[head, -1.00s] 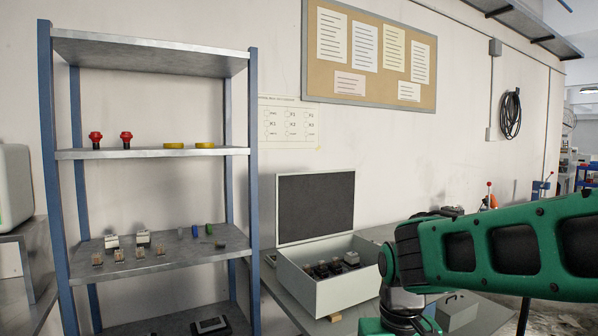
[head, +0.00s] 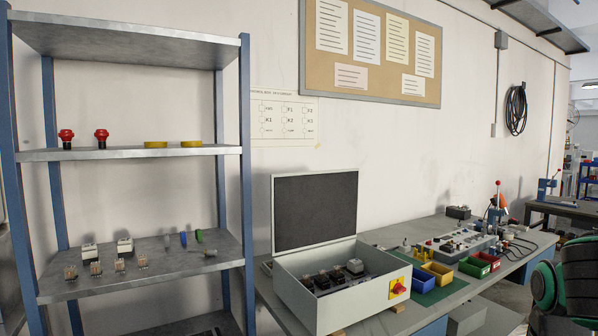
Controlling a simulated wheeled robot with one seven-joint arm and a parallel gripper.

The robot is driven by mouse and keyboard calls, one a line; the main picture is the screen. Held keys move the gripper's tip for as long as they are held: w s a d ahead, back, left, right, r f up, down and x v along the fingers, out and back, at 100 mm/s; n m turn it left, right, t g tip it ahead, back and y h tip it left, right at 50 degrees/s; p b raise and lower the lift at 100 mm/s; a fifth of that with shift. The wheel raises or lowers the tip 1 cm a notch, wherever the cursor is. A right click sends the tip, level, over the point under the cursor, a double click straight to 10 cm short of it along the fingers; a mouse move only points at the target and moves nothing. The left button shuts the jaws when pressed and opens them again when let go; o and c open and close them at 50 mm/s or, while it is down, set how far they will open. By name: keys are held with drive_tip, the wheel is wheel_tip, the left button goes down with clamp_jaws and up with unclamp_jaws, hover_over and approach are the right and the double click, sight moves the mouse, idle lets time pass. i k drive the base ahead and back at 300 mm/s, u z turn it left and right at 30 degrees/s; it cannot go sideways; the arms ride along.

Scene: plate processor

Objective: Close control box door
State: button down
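The control box (head: 347,298) is a light grey case on the workbench, with a red and yellow switch (head: 398,289) on its front right. Its door (head: 315,212) stands open and upright at the back, showing a dark inner face. Several dark components and a pale one (head: 355,266) sit inside the box. My green arm shows only at the lower right edge, well to the right of the box. My gripper is not in view.
A blue-post metal shelf (head: 246,150) with small parts stands left of the box. The air in front of the open door is clear.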

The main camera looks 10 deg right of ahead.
sight(308, 211)
drive_tip(key=z, duration=0.05)
drive_tip(key=i, duration=0.9)
drive_tip(key=u, duration=0.25)
